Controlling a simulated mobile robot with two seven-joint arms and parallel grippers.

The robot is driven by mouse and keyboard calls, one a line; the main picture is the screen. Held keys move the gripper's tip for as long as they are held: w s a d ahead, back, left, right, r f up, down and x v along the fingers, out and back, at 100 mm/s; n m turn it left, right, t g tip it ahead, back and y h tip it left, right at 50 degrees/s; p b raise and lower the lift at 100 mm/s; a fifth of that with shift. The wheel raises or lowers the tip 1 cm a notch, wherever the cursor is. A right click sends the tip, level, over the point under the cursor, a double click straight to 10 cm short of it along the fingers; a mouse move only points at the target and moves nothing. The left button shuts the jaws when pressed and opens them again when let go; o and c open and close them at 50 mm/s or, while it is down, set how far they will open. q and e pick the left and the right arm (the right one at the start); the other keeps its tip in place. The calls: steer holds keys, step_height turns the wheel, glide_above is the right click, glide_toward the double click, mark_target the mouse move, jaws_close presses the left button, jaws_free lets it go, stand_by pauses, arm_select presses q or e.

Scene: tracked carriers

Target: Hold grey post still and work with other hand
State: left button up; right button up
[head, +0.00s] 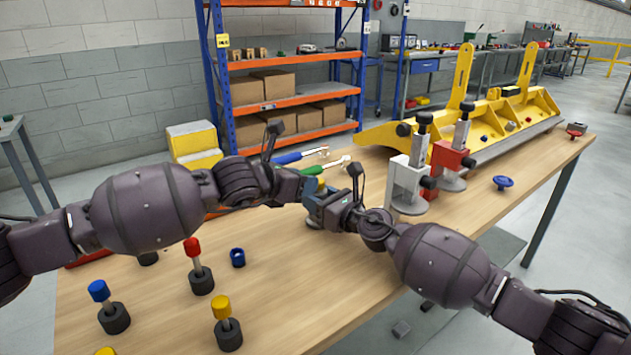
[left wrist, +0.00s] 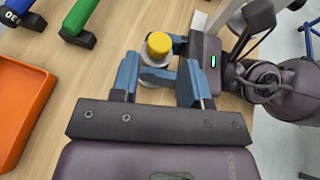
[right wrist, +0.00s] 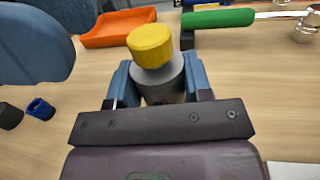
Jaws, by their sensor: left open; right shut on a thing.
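The grey post (right wrist: 165,88) stands upright on the table, with a yellow cap (right wrist: 150,45) at its top. My right gripper (right wrist: 158,75) is shut on the post below the cap. The yellow cap also shows in the left wrist view (left wrist: 159,43), just beyond the fingertips of my left gripper (left wrist: 158,66), which is open and empty. A blue finger of the left gripper shows at the upper left of the right wrist view. In the head view both grippers meet mid-table and hide most of the post.
Red-capped (head: 194,262), blue-capped (head: 107,300) and yellow-capped (head: 224,318) pegs stand at the front left, near a blue ring (head: 238,257). Grey (head: 408,180) and red (head: 452,160) clamp stands are on the right. An orange tray (right wrist: 118,27) and a green-handled tool (right wrist: 218,18) lie near the post.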

arm_select(q)
steer(key=shift+x, duration=2.6)
steer(key=c, duration=0.6)
steer(key=shift+c, duration=0.2)
steer(key=shift+a+m+g+h, duration=0.1)
steer(key=shift+m+g+h, duration=0.6)
steer(key=shift+m, duration=0.1)
steer(key=o, duration=0.6)
steer(key=shift+o, duration=0.2)
